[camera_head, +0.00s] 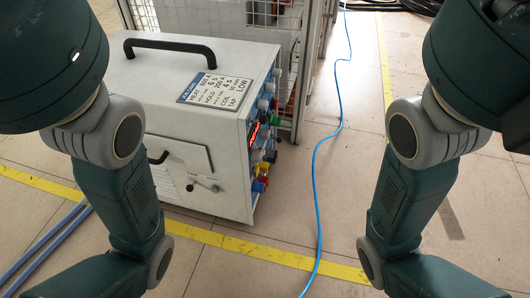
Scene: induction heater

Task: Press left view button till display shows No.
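The induction heater is a white box (210,125) standing on the floor left of centre, with a black handle (170,46) on top and a printed label plate (216,90). Its control panel (262,135) is on the right side, seen at a steep angle. Several coloured knobs and buttons stick out there, and a red lit display (254,134) shows as a thin sliver that I cannot read. I cannot tell which one is the left view button. My two arms come in from the left and right, and both grippers are out of the picture.
A wire mesh cage (252,16) stands behind the heater. A blue cable (316,150) runs along the floor right of it. Yellow tape lines (255,252) cross the floor. Blue rods (42,250) lie at the lower left. The floor between my arms, in front of the panel, is mostly clear.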

